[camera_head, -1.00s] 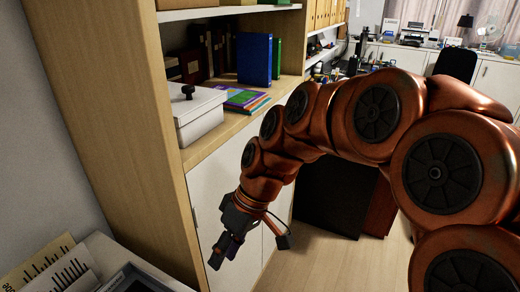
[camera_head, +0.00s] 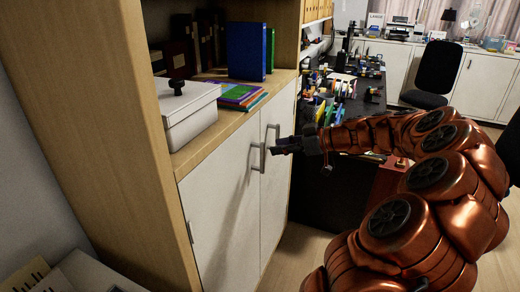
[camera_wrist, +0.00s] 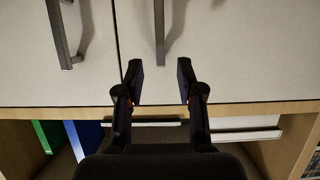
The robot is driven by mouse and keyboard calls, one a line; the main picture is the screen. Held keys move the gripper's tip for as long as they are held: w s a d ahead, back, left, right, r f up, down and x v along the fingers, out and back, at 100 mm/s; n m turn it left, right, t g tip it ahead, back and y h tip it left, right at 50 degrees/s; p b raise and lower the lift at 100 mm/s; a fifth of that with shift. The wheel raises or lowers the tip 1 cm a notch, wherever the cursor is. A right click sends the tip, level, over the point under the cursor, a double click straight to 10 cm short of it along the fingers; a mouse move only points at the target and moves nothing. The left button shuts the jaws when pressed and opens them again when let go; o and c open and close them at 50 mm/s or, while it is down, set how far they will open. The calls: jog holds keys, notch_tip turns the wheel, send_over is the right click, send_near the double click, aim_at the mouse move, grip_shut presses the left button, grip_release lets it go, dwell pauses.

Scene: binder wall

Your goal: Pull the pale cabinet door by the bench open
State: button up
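Two pale cabinet doors stand side by side under the wooden shelf: the left door (camera_head: 218,215) and the right door (camera_head: 275,190), nearer the dark bench (camera_head: 345,105). Both look shut. The left door's grey handle (camera_head: 255,160) and the right door's handle (camera_head: 268,135) flank the seam. My gripper (camera_head: 275,149) is near the handles. The wrist view is upside down; there my gripper (camera_wrist: 160,82) is open and empty. The left door's handle (camera_wrist: 160,35) is ahead, roughly in line with the gap between the fingers. The right door's handle (camera_wrist: 66,38) is off to the left.
A white box (camera_head: 187,112), colourful books (camera_head: 238,95) and a blue binder (camera_head: 249,52) are on the shelf above the doors. The bench to the right is cluttered. A black chair (camera_head: 438,70) stands farther back. Wooden floor shows at the lower right.

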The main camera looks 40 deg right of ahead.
jog(key=p+x, duration=0.1)
jog(key=x, duration=0.5)
jog(key=shift+w+a+f, duration=0.15)
jog(key=shift+w+f, duration=0.05)
grip_shut()
dwell(0.5)
